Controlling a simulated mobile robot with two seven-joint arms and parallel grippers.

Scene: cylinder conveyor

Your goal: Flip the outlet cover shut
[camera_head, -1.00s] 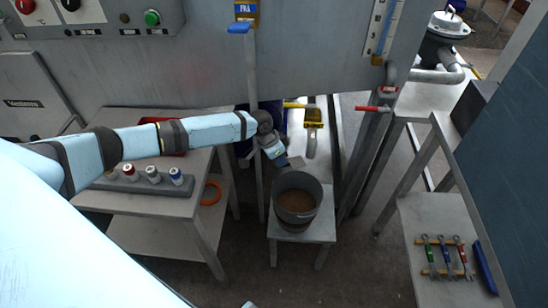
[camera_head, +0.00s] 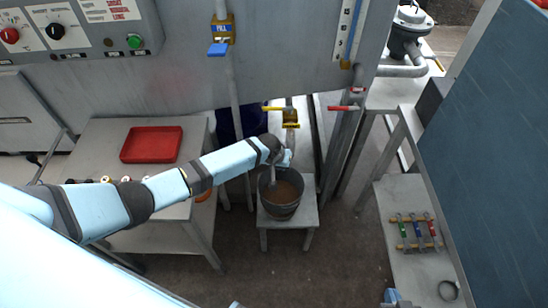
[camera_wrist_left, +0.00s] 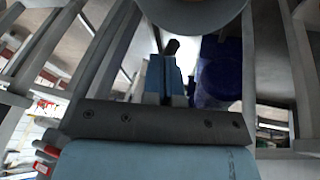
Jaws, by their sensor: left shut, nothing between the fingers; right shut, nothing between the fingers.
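A yellow fitting (camera_head: 290,124) hangs under the machine in the head view, above the bucket, and looks like the outlet with its cover. Whether its cover is open I cannot tell. My left arm reaches in from the left. Its gripper (camera_head: 287,158) is over the bucket's back rim, just below the yellow fitting, with its fingers largely hidden. In the left wrist view its blue fingers (camera_wrist_left: 166,78) are together and hold nothing. A small light-blue part at the bottom edge appears to be my right gripper (camera_head: 390,297), cut off, away from the outlet.
A dark bucket (camera_head: 281,210) with brown contents stands on a small stool (camera_head: 303,219). A red tray (camera_head: 152,144) lies on the left table. Yellow and red valve handles stick out near the outlet. Tools (camera_head: 417,232) lie on the right shelf.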

